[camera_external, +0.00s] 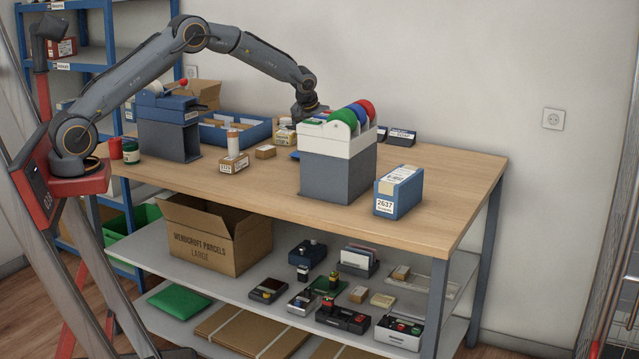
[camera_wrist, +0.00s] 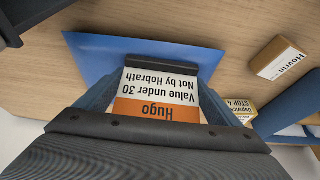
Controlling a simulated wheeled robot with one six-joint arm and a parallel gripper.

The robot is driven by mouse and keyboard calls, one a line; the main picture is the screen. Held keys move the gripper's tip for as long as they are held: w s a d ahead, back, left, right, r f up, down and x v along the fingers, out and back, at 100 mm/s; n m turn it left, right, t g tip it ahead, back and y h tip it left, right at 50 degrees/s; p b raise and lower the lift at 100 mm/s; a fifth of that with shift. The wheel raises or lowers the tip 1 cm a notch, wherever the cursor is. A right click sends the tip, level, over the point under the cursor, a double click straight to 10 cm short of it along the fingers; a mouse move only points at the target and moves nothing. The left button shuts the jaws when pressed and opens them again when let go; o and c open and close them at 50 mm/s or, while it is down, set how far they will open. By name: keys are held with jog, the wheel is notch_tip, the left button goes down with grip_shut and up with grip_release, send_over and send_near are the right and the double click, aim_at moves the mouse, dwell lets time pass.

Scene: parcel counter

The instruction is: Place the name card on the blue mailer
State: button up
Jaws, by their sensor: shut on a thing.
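The name card (camera_wrist: 160,93) is white with an orange band reading "Hugo" and the lines "Value under 30" and "Not by Hobrath", upside down in the wrist view. My gripper (camera_wrist: 162,68) is shut on it. The blue mailer (camera_wrist: 95,58) lies flat on the wooden counter, beneath the card in the wrist view; whether they touch I cannot tell. In the external view my gripper (camera_external: 308,110) is behind the tape-reel holder, which hides the card. Only a blue sliver of the mailer (camera_external: 295,155) shows there.
The grey-and-white holder (camera_external: 338,172) with coloured reels stands in front of my gripper. A small "Hevrin" box (camera_wrist: 278,60) is right of the mailer, with a blue tray (camera_wrist: 285,108) below it. A blue "2637" box (camera_external: 398,193) stands right; the counter's right end is clear.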

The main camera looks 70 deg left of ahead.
jog(key=o, duration=0.9)
jog(key=shift+f, duration=0.15)
jog(key=shift+r, duration=0.25)
jog(key=b+v, duration=0.3)
jog(key=v, duration=0.9)
jog(key=shift+b, duration=0.3)
